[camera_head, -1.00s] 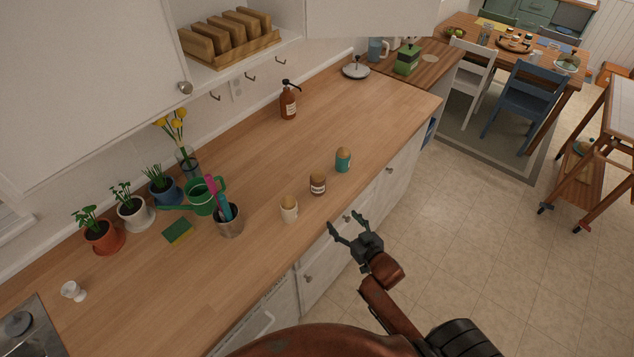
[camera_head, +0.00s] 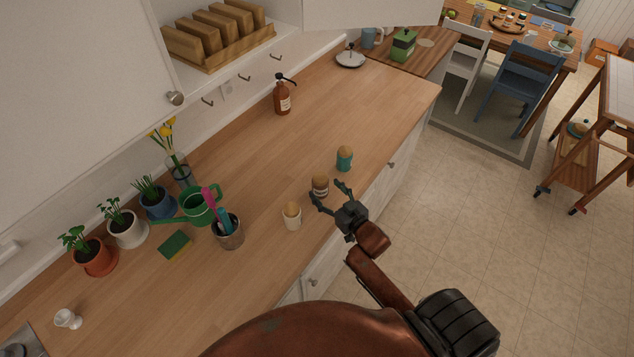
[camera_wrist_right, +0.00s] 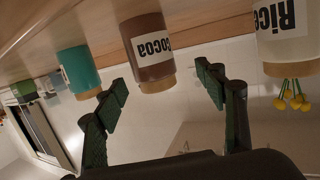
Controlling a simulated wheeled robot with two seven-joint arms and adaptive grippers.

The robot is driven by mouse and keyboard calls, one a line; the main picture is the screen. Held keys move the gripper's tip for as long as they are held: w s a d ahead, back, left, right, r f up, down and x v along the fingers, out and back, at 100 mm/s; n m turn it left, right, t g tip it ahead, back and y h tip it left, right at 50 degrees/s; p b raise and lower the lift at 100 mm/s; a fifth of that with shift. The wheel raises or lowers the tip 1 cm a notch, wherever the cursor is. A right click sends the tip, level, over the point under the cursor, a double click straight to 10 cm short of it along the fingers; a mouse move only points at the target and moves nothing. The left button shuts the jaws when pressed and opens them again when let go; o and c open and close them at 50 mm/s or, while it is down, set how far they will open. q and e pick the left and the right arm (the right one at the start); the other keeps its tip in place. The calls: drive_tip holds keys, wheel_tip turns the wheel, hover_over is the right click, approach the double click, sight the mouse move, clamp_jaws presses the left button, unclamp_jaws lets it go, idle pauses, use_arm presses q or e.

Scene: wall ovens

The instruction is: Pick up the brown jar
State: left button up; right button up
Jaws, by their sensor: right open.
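The brown jar (camera_head: 320,186) stands upright near the counter's front edge, between a teal jar (camera_head: 345,158) and a cream jar (camera_head: 292,215). In the right wrist view the brown jar (camera_wrist_right: 148,48) reads "Cocoa" and appears upside down. My right gripper (camera_head: 328,191) is open, its fingers pointing at the brown jar, one toward each side. In the wrist view the fingers (camera_wrist_right: 163,88) lie either side of the jar's lid end, with gaps; nothing is held. The teal jar (camera_wrist_right: 78,68) and the "Rice" jar (camera_wrist_right: 284,35) flank it. My left gripper is not in view.
A metal cup with utensils (camera_head: 228,234), a green watering can (camera_head: 195,207), a sponge (camera_head: 174,246) and potted plants stand to the left. A brown pump bottle (camera_head: 282,98) stands farther back. The wooden counter (camera_head: 340,115) is clear behind the jars.

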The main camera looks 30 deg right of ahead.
sight(325, 188)
drive_tip(key=shift+w+d+f, duration=0.2)
drive_tip(key=shift+w+f, duration=0.15)
drive_tip(key=shift+w, duration=0.3)
drive_tip(key=shift+w+d+f, duration=0.15)
drive_tip(key=shift+w+f, duration=0.15)
drive_tip(key=shift+w, duration=0.3)
drive_tip(key=shift+w+d+f, duration=0.1)
drive_tip(key=shift+w+f, duration=0.1)
drive_tip(key=shift+w, duration=0.35)
drive_tip(key=shift+w+f, duration=0.2)
drive_tip(key=shift+w, duration=0.35)
drive_tip(key=shift+w+f, duration=0.1)
drive_tip(key=shift+w, duration=0.25)
drive_tip(key=c, duration=1.4)
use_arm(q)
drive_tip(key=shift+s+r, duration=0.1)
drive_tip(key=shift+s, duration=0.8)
use_arm(e)
drive_tip(key=shift+c, duration=0.6)
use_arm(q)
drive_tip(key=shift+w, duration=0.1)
